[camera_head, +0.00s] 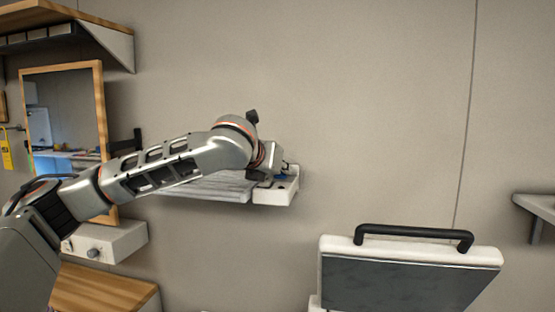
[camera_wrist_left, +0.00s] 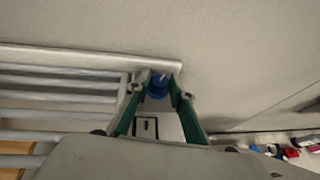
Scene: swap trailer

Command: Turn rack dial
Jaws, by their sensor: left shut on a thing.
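The rack (camera_head: 215,186) is a shelf of pale bars on the wall, with a white control box (camera_head: 277,194) at its right end. The bars also show at the left in the left wrist view (camera_wrist_left: 65,88). The blue dial (camera_wrist_left: 157,90) is on the box, between the fingertips of my left gripper (camera_wrist_left: 162,86). The gripper is shut on the dial. In the head view my left gripper (camera_head: 280,170) covers most of the dial. A framed black-and-white switch (camera_wrist_left: 146,127) sits on the box near the dial. My right gripper is not in view.
A wood-framed mirror (camera_head: 62,120) hangs left, under a wooden shelf (camera_head: 70,20). A white box with a knob (camera_head: 105,241) is below my left arm. A dark panel with a black handle (camera_head: 410,275) stands front right. The wall right of the rack is clear.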

